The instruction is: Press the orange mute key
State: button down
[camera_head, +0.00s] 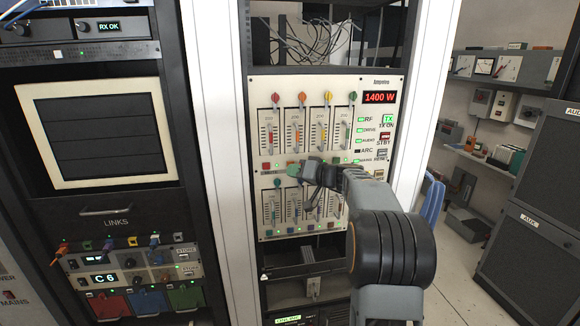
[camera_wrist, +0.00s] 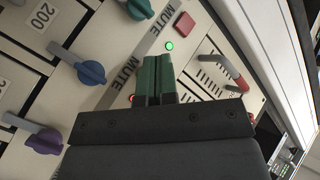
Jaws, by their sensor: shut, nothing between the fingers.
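The light rack panel (camera_head: 260,85) has two rows of sliders with coloured knobs. The orange knob (camera_head: 302,97) is second from left in the top row. My gripper (camera_head: 293,169) is shut and empty, its green fingertips at the strip between the rows, below the orange-knob slider. In the wrist view the shut fingertips (camera_wrist: 158,66) point at the panel beside a "MUTE" label (camera_wrist: 122,78). No orange key face shows; the fingers hide that patch. I cannot tell whether they touch the panel. A red key (camera_wrist: 184,24) with a green light (camera_wrist: 169,46) is apart from the fingers.
A blue knob (camera_wrist: 90,72) and a purple knob (camera_wrist: 42,143) stick out in the wrist view. A red 1400 W display (camera_head: 380,97) and more keys are at the panel's right. A white rack post (camera_head: 220,120) stands left; a dark cabinet (camera_head: 525,220) stands right.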

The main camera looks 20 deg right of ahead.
dwell(0.7)
jog(key=shift+w+d+b, duration=0.1)
jog(key=shift+w+b, duration=0.25)
jog(key=shift+w, duration=0.1)
dwell(0.4)
jog(key=shift+s+f+b, duration=0.1)
jog(key=shift+s+b, duration=0.1)
jog(key=shift+b, duration=0.35)
jog(key=shift+s+b, duration=0.1)
jog(key=shift+b, duration=0.2)
jog(key=shift+s, duration=0.2)
jog(key=shift+s+b, duration=0.1)
jog(key=shift+b, duration=0.25)
